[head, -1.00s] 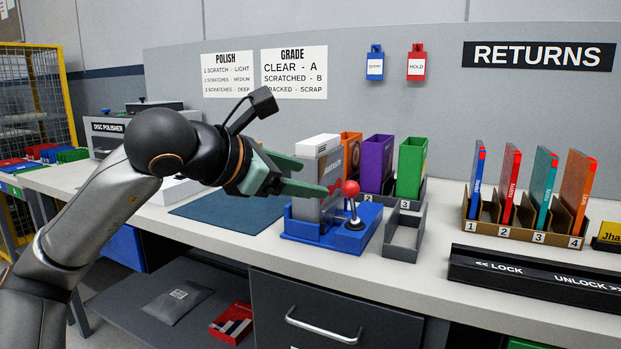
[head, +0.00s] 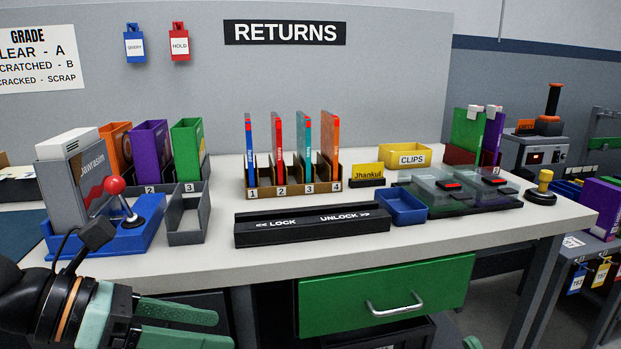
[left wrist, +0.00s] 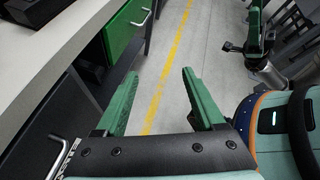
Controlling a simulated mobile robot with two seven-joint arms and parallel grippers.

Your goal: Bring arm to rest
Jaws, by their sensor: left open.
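My left gripper (head: 221,328) is at the lower left of the head view, in front of the bench and below the worktop's front edge. Its two green fingers point right, are apart and hold nothing. In the left wrist view the open fingers (left wrist: 160,78) have only grey floor with a yellow line between them. What looks like my right gripper (left wrist: 254,28) shows partly at the upper right of that view, with a green finger upright; its opening is unclear. A small green tip (head: 472,343) at the head view's bottom edge may also belong to it.
The worktop (head: 330,262) runs along the left of my left gripper in the wrist view. A green drawer (head: 340,300) and drawer handles stick out at its front. A blue joystick base (head: 140,237) stands above the gripper. Free floor lies beside the bench.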

